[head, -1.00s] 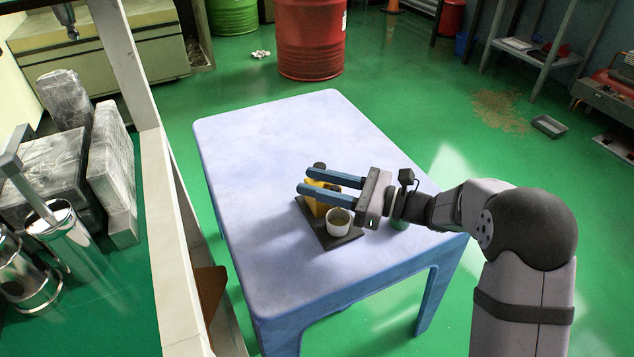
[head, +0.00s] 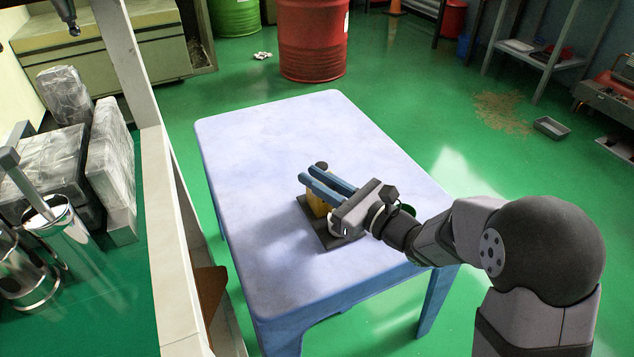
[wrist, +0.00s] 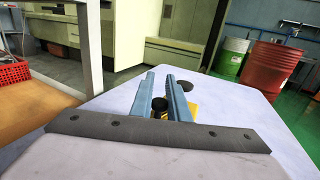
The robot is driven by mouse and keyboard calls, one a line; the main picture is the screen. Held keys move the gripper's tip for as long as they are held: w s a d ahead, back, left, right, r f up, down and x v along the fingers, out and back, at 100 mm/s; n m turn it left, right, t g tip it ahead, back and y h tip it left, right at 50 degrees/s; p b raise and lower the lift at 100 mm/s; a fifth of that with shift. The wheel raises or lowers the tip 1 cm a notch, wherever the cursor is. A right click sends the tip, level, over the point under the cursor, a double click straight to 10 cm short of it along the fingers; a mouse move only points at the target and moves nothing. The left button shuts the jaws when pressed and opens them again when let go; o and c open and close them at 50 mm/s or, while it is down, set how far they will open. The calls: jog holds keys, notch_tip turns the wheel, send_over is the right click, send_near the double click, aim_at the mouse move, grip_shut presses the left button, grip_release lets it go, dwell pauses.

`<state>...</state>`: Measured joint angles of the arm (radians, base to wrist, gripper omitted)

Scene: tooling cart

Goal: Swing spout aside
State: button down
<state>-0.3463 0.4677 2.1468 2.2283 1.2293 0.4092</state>
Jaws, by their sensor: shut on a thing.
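A yellow-bodied fixture (head: 317,207) stands on a dark base plate (head: 327,239) on the table. My gripper (head: 307,174) reaches over it from the right, its blue fingers close together. In the wrist view my gripper (wrist: 160,80) has a black round-topped piece (wrist: 159,104) between its fingers, which looks like part of the spout. A dark disc (wrist: 188,87) sits just right of the fingers there, and some yellow body (wrist: 193,111) shows beside it. My gripper is shut on the piece; the spout's full shape and the pale cup are mostly hidden behind the gripper.
The pale blue table (head: 270,135) is clear around the fixture. A green item (head: 407,209) on it is partly hidden behind my arm. A white-framed bench (head: 165,240) with wrapped blocks stands left. A red drum (head: 313,40) stands beyond the table.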

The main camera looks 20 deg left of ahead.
dwell(0.3)
jog(key=c, duration=1.7)
grip_release()
jog(key=shift+r, duration=0.1)
jog(key=shift+c, duration=0.2)
jog(key=shift+w, duration=0.1)
jog(key=shift+d, duration=0.55)
jog(key=v, duration=0.7)
jog(key=shift+s, duration=0.4)
jog(key=shift+a, duration=0.1)
